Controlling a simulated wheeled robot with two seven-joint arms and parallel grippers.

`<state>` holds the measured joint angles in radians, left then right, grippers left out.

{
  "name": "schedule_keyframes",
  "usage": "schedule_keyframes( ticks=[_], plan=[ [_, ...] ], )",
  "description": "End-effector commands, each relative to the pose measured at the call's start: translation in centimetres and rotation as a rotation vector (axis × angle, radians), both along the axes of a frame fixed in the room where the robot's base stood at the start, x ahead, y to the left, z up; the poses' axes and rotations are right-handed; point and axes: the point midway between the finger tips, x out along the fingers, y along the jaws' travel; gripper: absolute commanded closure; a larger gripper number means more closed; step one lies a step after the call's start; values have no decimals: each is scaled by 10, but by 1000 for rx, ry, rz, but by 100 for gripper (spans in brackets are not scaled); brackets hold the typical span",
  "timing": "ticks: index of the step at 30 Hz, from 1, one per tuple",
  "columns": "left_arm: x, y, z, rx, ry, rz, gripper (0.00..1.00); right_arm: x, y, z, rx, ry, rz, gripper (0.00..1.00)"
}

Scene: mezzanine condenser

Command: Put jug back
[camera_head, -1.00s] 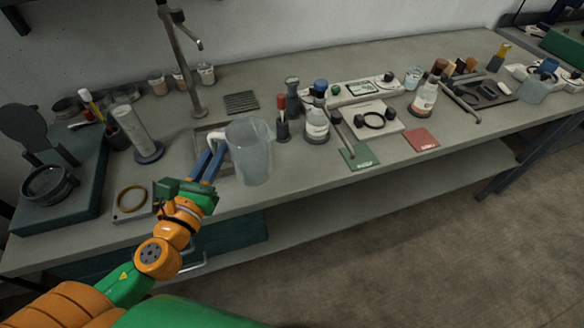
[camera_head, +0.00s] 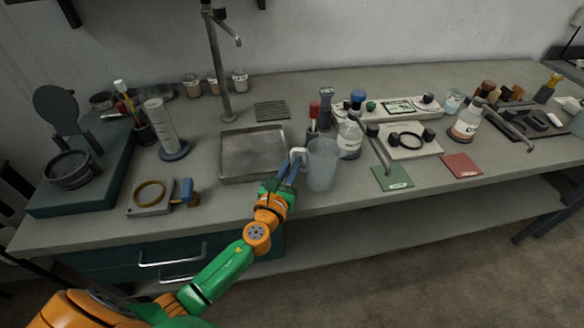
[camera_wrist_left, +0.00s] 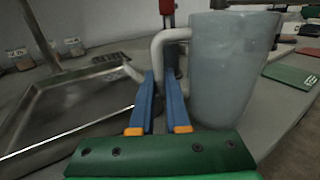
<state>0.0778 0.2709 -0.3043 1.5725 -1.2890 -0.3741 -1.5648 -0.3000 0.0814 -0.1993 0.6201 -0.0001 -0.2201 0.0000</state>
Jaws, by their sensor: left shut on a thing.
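The jug (camera_head: 323,166) is a translucent grey-white vessel with a white handle on its left side. My left gripper (camera_head: 291,172) is shut on the jug's handle, and the jug stands upright near the front of the bench. In the left wrist view the jug (camera_wrist_left: 232,70) fills the right of the picture, and the blue fingers of my left gripper (camera_wrist_left: 166,100) are at the white handle. I cannot tell whether the jug's base touches the bench top. My right gripper is not in view.
A shallow metal tray (camera_head: 252,178) lies left of the jug under a tall tap (camera_head: 222,70). A red-capped bottle (camera_head: 313,120) and a white-labelled bottle (camera_head: 349,137) stand close behind the jug. A green card (camera_head: 393,178) and a red card (camera_head: 461,165) lie to the right.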

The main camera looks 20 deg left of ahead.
Motion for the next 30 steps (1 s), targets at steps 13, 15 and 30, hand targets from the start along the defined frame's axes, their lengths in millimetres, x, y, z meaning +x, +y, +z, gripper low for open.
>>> schedule_keyframes(
  ticks=[13,15,30],
  plan=[
    [0,0,-2,1,0,1,56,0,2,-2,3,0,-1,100],
    [0,1,-2,1,0,1,56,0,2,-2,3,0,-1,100],
    [-77,-6,-3,0,5,-2,56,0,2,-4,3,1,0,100]
  ],
)
